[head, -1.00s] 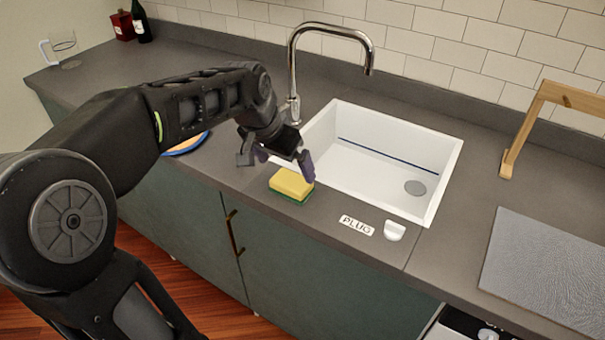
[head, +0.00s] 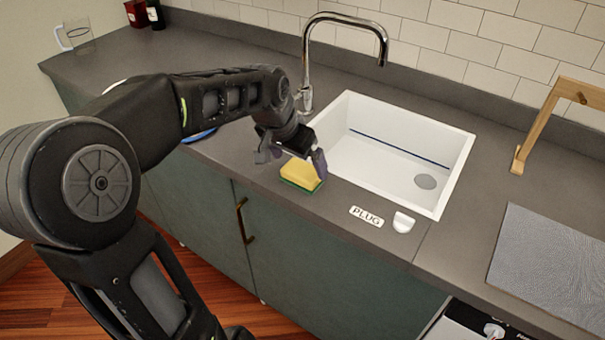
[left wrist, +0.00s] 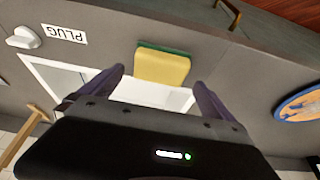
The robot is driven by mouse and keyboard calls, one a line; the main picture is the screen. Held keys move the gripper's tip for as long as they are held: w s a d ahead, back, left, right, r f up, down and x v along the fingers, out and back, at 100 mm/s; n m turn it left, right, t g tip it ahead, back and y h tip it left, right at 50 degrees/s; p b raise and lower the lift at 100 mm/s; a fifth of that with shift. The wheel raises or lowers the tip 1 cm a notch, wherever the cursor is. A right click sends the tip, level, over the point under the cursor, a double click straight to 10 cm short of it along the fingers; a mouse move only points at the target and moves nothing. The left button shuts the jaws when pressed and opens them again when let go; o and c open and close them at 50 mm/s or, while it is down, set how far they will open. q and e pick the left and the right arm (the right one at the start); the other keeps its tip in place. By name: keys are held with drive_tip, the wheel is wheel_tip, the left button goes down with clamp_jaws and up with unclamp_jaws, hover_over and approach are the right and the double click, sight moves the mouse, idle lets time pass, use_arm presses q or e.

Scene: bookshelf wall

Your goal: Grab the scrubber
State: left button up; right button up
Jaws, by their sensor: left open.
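The scrubber (head: 300,174) is a yellow sponge with a green underside, lying on the grey counter in front of the sink's near left corner. My left gripper (head: 291,162) is just above it, tilted down, with its fingers spread. In the left wrist view the scrubber (left wrist: 162,66) lies beyond the open fingertips (left wrist: 160,82), centred between them, and nothing is held. In the head view the gripper covers part of the scrubber's back edge. My right gripper is not in view.
The white sink (head: 395,160) with a tall chrome faucet (head: 308,70) lies behind. A PLUG label (head: 366,216) and a white plug (head: 403,222) are to the right. A blue-rimmed plate (left wrist: 299,103) is on the counter. A wooden stand (head: 545,125) and grey mat (head: 550,265) are further right.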

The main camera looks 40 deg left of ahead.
sight(303, 169)
use_arm(q)
drive_tip(key=x, duration=0.4)
drive_tip(key=shift+w+f, duration=0.1)
drive_tip(key=shift+f, duration=0.3)
drive_tip(key=shift+c, duration=0.2)
drive_tip(key=c, duration=1.2)
drive_tip(key=shift+o, duration=0.2)
drive_tip(key=shift+r, duration=0.15)
wheel_tip(303, 169, up, 10)
drive_tip(key=shift+f, duration=0.1)
